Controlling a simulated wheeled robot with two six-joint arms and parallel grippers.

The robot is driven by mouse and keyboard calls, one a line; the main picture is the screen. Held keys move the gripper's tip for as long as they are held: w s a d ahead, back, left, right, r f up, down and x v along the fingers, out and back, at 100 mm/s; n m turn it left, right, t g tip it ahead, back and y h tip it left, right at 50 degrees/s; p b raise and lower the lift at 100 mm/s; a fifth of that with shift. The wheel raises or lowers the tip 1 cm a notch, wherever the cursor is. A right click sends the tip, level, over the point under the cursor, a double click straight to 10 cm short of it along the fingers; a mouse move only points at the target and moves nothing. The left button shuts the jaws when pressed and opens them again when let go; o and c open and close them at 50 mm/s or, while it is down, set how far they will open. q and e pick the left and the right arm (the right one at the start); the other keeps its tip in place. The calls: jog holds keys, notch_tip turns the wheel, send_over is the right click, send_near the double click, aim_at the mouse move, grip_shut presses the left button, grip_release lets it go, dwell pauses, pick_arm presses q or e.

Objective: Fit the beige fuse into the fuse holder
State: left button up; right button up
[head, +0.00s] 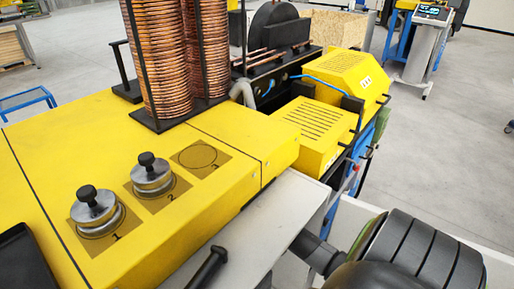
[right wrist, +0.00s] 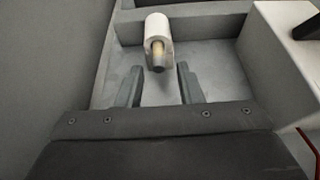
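The beige fuse (right wrist: 158,28) shows in the right wrist view as a pale cylinder with a brass-coloured metal end toward me. It lies in a grey compartment, just beyond my right gripper. The two fingers of my right gripper (right wrist: 159,86) are spread apart with nothing between them, and the fuse lies ahead of the gap. My right arm comes in at the lower right of the head view, but I cannot make out its gripper there. My left gripper is not in view. I cannot clearly identify the fuse holder in either view.
The grey compartment has walls (right wrist: 193,22) around the fuse. In the head view, a yellow machine (head: 60,140) carries two silver knobbed discs (head: 152,180) and an empty marked circle (head: 198,156). Copper coils (head: 160,70) stand behind. Slotted yellow boxes (head: 318,130) are at right.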

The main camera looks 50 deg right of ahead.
jog(key=shift+s+d+r, duration=0.15)
jog(key=shift+s+r, duration=0.2)
jog(key=shift+r, duration=0.05)
jog(key=s+b, duration=0.2)
jog(key=s, duration=1)
jog(key=s+d+f+m+h, duration=0.1)
jog(key=s+f, duration=0.2)
jog(key=f, duration=0.4)
jog(key=s+d+f+m+g, duration=0.1)
jog(key=s+f, duration=0.1)
jog(key=f, duration=0.4)
jog(key=s+d+f+m+h, duration=0.1)
jog(key=s+d+f, duration=0.15)
jog(key=f, duration=0.45)
jog(key=s+a+f+g, duration=0.1)
jog(key=s+a+f, duration=0.5)
jog(key=s, duration=0.2)
jog(key=s+a+f+n+g, duration=0.1)
jog(key=s+a+f, duration=0.5)
jog(key=s, duration=0.3)
jog(key=shift+a+f+y, duration=0.3)
jog(key=shift+a+f, duration=0.1)
jog(key=shift+a, duration=0.1)
jog(key=shift+s, duration=0.15)
